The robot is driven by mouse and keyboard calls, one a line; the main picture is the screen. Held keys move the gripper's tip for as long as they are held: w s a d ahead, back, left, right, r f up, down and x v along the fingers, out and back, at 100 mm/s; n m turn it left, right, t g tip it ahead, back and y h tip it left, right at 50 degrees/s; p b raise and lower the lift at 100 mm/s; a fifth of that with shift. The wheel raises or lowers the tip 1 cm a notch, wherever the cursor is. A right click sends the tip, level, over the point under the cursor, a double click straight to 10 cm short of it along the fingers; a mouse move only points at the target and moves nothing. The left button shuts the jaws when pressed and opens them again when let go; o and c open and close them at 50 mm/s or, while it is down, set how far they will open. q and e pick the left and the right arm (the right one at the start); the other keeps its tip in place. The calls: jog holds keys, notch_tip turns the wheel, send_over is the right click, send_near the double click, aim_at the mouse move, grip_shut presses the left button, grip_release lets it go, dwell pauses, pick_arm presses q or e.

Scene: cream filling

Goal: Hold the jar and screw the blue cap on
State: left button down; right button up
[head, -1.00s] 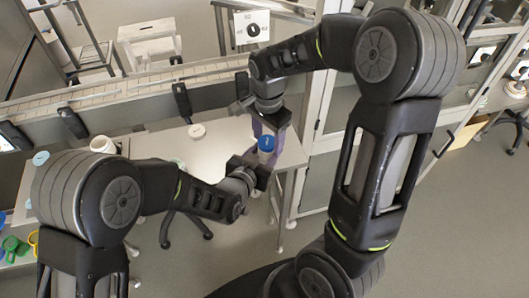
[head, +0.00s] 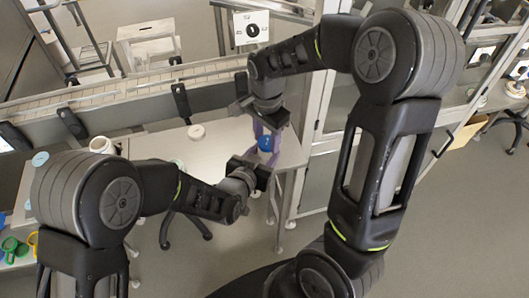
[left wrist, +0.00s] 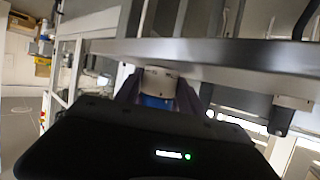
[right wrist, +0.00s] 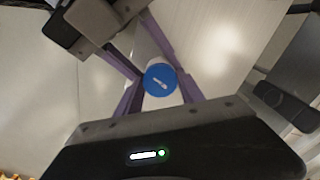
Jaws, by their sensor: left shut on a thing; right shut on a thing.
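The blue cap (head: 265,143) sits at the end of the small white jar, which is mostly hidden in the head view. My left gripper (head: 260,160) comes in from the left and is shut on the jar. The white jar (left wrist: 160,82) shows between its purple fingers in the left wrist view, with blue beside it. My right gripper (head: 267,134) reaches down from above and is shut on the cap. In the right wrist view the cap (right wrist: 160,80) lies between the purple fingers, with the jar behind it. I cannot tell how tightly the cap is seated.
The pale table (head: 215,150) lies behind and under the grippers. A round white piece (head: 196,131) and a white mug (head: 102,145) stand on it. Green cups (head: 12,246) are at the lower left. A conveyor (head: 130,98) runs along the back.

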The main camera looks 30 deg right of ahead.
jog(key=shift+w+a+r, duration=0.1)
jog(key=shift+w, duration=0.1)
grip_shut()
jog(key=m, duration=0.3)
jog(key=shift+w+m, duration=0.1)
jog(key=shift+m, duration=1.2)
jog(key=shift+m, duration=1.2)
jog(key=m, duration=0.3)
jog(key=shift+m, duration=0.4)
